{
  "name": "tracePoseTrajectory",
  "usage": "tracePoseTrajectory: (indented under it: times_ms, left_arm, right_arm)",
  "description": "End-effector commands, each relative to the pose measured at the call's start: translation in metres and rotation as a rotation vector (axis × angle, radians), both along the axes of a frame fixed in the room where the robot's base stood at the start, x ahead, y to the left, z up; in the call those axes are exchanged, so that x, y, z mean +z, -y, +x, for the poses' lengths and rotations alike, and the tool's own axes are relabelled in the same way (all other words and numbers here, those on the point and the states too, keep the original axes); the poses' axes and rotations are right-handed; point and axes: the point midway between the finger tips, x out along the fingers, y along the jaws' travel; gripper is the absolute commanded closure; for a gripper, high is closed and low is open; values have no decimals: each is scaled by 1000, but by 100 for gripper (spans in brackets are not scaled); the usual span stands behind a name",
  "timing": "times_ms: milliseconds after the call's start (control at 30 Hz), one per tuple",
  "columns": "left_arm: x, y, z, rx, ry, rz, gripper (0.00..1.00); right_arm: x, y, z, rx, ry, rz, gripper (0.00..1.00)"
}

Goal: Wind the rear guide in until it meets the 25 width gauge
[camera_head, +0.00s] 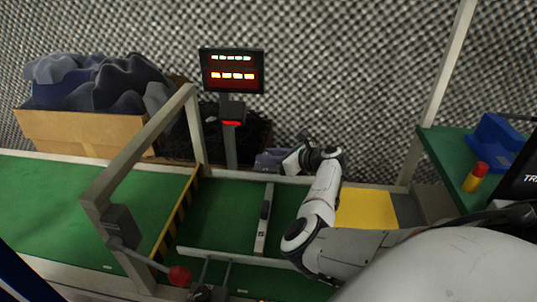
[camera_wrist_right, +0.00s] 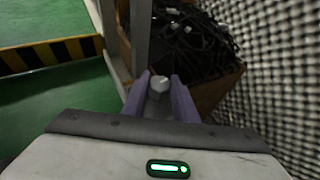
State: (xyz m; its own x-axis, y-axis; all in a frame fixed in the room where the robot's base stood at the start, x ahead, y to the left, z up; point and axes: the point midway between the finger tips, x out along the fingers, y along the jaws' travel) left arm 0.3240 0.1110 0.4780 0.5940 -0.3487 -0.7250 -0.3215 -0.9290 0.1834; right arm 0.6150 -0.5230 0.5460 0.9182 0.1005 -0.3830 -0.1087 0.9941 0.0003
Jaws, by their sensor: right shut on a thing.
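My right gripper (camera_head: 270,158) reaches over the far edge of the green bed. In the right wrist view its purple fingers (camera_wrist_right: 159,98) are shut on a pale grey round knob (camera_wrist_right: 160,83). The head view hides this knob behind the hand. A pale rail (camera_head: 235,176), perhaps the rear guide, runs along the bed's far side. A pale bar (camera_head: 262,235) with a dark insert lies across the bed, perhaps the width gauge; I cannot read a mark on it. I cannot tell whether they touch.
A pale frame (camera_head: 138,143) with a red-knobbed lever (camera_head: 179,276) spans the bed at left. A display (camera_head: 232,71) stands behind. A yellow plate (camera_head: 365,209) and a green side table (camera_head: 455,160) are right.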

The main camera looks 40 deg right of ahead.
Motion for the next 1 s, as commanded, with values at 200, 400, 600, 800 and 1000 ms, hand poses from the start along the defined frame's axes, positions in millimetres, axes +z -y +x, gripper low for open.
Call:
tracePoseTrajectory:
  times_ms: [200,400,600,800,1000]
  left_arm:
    - [-13,1,-3,-8,-27,4,69]
    - [-11,13,3,-46,-20,-22,69]
    - [3,24,7,-47,34,-91,69]
    - [14,30,9,-48,65,-133,69]
    - [19,32,10,-49,76,-148,69]
  right_arm:
    - [-3,4,0,182,-2,-3,96]
    - [-5,4,1,321,0,-2,96]
    - [-4,4,1,410,0,-2,96]
    - [-2,4,1,459,1,0,96]
    - [-1,3,2,476,0,0,96]
